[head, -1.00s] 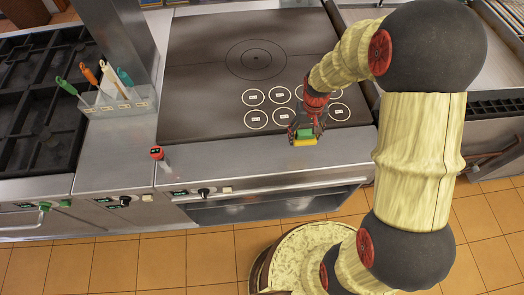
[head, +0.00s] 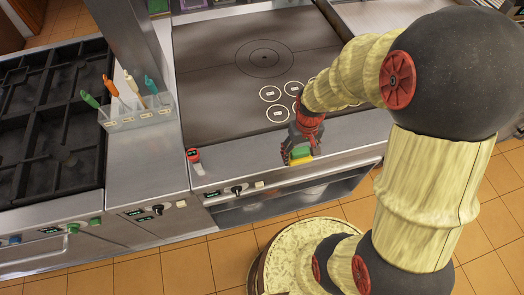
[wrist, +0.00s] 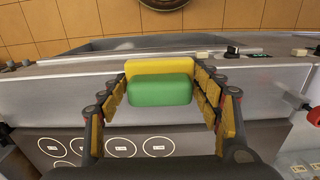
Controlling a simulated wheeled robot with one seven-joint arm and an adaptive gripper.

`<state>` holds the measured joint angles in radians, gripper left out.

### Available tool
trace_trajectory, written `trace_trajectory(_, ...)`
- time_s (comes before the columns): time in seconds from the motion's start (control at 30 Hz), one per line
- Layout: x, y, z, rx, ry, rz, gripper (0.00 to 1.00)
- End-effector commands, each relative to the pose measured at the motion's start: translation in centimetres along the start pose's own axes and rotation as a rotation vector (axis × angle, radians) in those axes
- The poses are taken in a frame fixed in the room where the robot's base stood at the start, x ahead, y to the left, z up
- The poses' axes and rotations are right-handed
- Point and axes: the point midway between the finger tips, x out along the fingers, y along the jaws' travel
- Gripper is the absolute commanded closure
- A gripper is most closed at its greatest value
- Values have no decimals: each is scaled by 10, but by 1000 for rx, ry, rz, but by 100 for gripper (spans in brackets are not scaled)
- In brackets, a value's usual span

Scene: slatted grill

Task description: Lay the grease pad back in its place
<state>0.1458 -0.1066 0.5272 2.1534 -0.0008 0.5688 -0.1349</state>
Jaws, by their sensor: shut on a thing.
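The grease pad is a small block with a green layer and a yellow layer. My gripper (head: 301,148) is shut on the pad (head: 302,160), above the steel front ledge of the griddle (head: 220,75). In the wrist view, the pad (wrist: 160,90) sits between the two yellow-padded fingers of my gripper (wrist: 165,95), green side nearer the camera. Several white labelled circles (head: 271,94) mark the dark griddle plate; my arm hides some of them. The circles also show in the wrist view (wrist: 120,145). Their label text is too small to read.
A red-topped object (head: 194,157) stands on the front ledge. A black-grated stove (head: 45,130) lies far left. The griddle plate's left part is clear.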

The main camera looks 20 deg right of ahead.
Motion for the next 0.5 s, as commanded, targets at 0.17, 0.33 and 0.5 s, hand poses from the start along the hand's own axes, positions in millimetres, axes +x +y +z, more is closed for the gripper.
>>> trace_trajectory(0.17,14,-12,-29,-14,-1,0,64)
trace_trajectory(0.33,31,-27,-63,-13,-1,0,64)
trace_trajectory(0.5,54,-39,-91,-12,-3,0,64)
